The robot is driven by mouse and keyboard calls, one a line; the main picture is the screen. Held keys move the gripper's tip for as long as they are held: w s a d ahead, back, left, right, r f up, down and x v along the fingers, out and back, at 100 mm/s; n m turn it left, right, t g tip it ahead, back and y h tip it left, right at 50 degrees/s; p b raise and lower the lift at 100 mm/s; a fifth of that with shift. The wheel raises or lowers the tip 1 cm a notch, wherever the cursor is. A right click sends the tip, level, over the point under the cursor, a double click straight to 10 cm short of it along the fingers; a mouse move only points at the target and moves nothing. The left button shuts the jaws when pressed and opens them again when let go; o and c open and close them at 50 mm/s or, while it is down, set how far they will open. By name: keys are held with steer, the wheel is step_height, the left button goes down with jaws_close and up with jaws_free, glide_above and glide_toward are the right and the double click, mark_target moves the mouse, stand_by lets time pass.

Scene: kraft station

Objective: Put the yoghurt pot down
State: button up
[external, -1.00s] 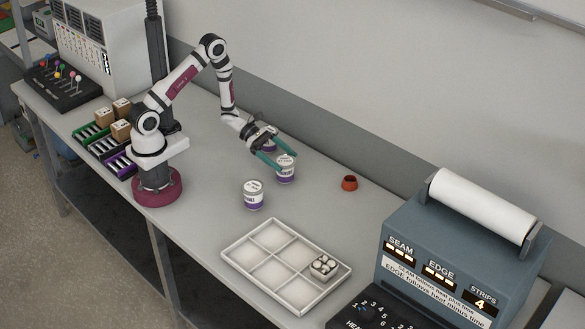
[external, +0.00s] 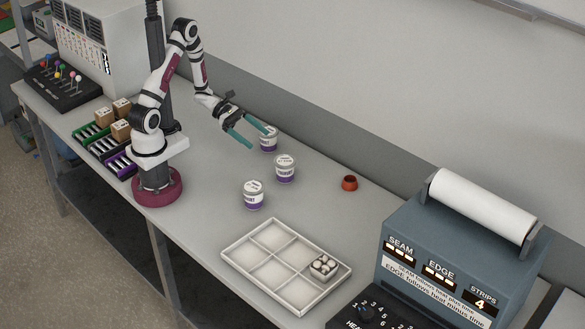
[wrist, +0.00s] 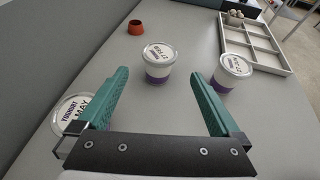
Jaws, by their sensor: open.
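Three white yoghurt pots with purple bands stand upright on the grey bench. The middle pot (external: 285,169) stands free; in the wrist view it (wrist: 158,64) lies ahead of my fingers, between their lines and untouched. The front pot (external: 253,195) shows at the right of the wrist view (wrist: 235,70). The rear pot (external: 269,139) is close to my gripper and shows beside the left finger in the wrist view (wrist: 70,112), partly hidden by it. My gripper (external: 250,134) has its teal fingers spread, with nothing between them, above the bench and behind the middle pot.
A white compartment tray (external: 237,250) lies at the front, with a small pack of white round-topped items (external: 323,267) in one compartment. A small red-orange cup (external: 349,183) stands near the wall. A blue-grey sealing machine (external: 450,245) is at the right. The bench between pots and tray is clear.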

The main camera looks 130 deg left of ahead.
steer(key=w+d+r+m+g+h, duration=0.3)
steer(key=w+d+r+m+h, duration=0.15)
steer(key=d+m, duration=0.55)
steer(key=w+d+r+m+g+h, duration=0.35)
steer(key=d+m+h, duration=0.35)
steer(key=d, duration=0.4)
steer(key=s+d+r+m+g+y, duration=0.1)
steer(key=s+d+m+g+y, duration=0.4)
steer(key=d+m+g, duration=0.7)
steer(key=s+a+r+m+t+y, duration=0.2)
steer(key=s+a+m+t+y, duration=0.2)
steer(key=m, duration=1)
steer(key=shift+a+r+m+t+y, duration=0.4)
steer(key=shift+a+t+y, duration=0.05)
steer(key=shift+y, duration=0.4)
